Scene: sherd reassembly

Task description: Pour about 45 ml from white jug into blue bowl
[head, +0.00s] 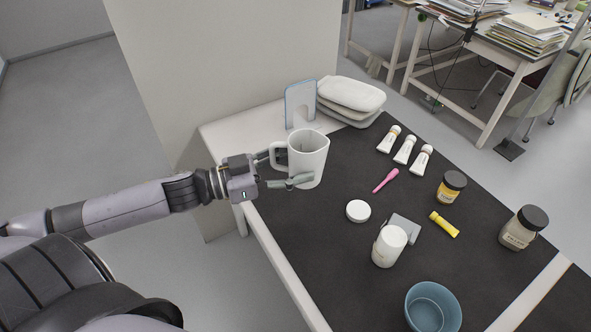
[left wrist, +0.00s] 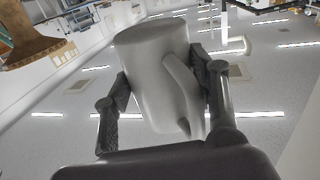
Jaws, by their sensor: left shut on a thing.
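The white jug (head: 309,158) is upright at the left edge of the dark mat in the head view. My left gripper (head: 284,168) is shut on it, with fingers on either side and the handle facing my wrist. In the left wrist view the jug (left wrist: 155,75) fills the space between the two fingers of the gripper (left wrist: 165,95). Whether it touches the table is hard to tell. The blue bowl (head: 432,308) stands at the bottom right of the head view, apart from the jug. The jug's contents cannot be made out. My right gripper is not in view.
A white jar (head: 389,246), a grey block (head: 405,228) and a white lid (head: 358,211) lie between jug and bowl. A pink tool (head: 385,180), several tubes (head: 403,150), a yellow-brown jar (head: 451,187) and a dark-capped jar (head: 523,228) are farther right. White pads (head: 351,93) are stacked behind.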

